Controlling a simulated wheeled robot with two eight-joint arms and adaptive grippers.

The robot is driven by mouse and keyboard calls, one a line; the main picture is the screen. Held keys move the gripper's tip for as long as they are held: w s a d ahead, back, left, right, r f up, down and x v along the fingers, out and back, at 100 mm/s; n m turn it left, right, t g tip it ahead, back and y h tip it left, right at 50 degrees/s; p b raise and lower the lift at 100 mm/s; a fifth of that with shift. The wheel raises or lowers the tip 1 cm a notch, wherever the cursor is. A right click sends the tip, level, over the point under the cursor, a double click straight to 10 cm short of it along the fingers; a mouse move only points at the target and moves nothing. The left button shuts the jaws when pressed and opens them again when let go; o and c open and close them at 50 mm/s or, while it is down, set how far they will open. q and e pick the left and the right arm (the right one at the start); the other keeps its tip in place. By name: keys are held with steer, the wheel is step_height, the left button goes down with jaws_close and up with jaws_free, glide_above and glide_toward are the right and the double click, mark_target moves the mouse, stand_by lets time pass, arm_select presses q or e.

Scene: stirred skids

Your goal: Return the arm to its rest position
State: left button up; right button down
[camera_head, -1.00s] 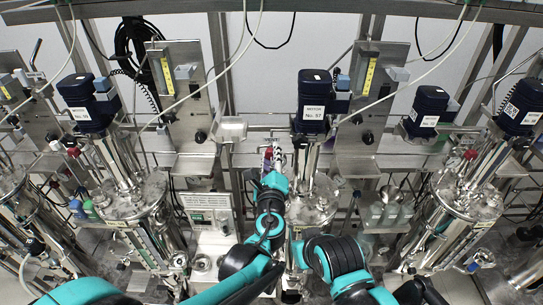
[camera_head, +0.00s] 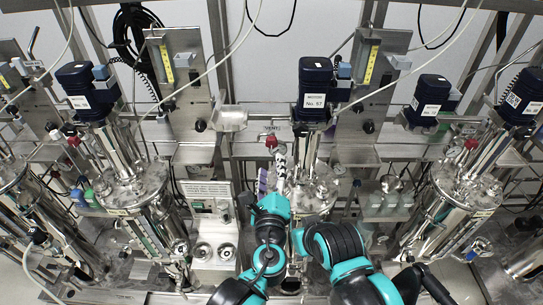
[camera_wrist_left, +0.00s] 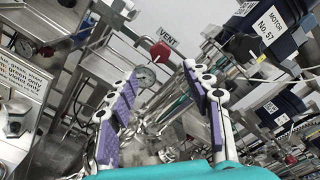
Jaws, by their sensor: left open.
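My left arm comes up from the bottom of the head view, with a teal wrist. Its gripper (camera_head: 271,174) is open in front of the middle vessel (camera_head: 318,190), below the motor marked No. 57 (camera_head: 315,88). In the left wrist view the two fingers with purple pads (camera_wrist_left: 160,88) stand wide apart with nothing held between them. A red valve handle marked VENT (camera_wrist_left: 160,54) and a round gauge (camera_wrist_left: 145,76) show beyond the gap. My right arm (camera_head: 340,245) is folded at the lower middle of the head view; its gripper does not show.
Steel vessels stand at the left (camera_head: 130,188) and right (camera_head: 468,182), with pipes between them. Thin hoses hang across the front. Clear space around the left fingers is narrow.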

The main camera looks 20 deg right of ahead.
arm_select(q)
steer(key=shift+v, duration=0.95)
steer(key=a+f+n+g+y, duration=0.35)
steer(key=a+n, duration=0.45)
steer(key=a, duration=0.5)
steer(key=a+f+n+g+y, duration=0.2)
steer(key=a+f+n+y, duration=0.15)
steer(key=a+n, duration=0.7)
steer(key=s+a+f+n+g+h, duration=0.1)
steer(key=s+a+f+n+g, duration=0.1)
steer(key=s+a+n, duration=0.2)
steer(key=s+a+f+n+g+h+b, duration=0.1)
steer(key=s+a+f+n+g, duration=0.1)
steer(key=s+n, duration=0.4)
steer(key=shift+s+a+f+g, duration=0.35)
steer(key=shift+s+a+f, duration=0.3)
steer(key=shift+a, duration=0.3)
steer(key=shift+r+n, duration=0.1)
steer(key=shift+n, duration=0.15)
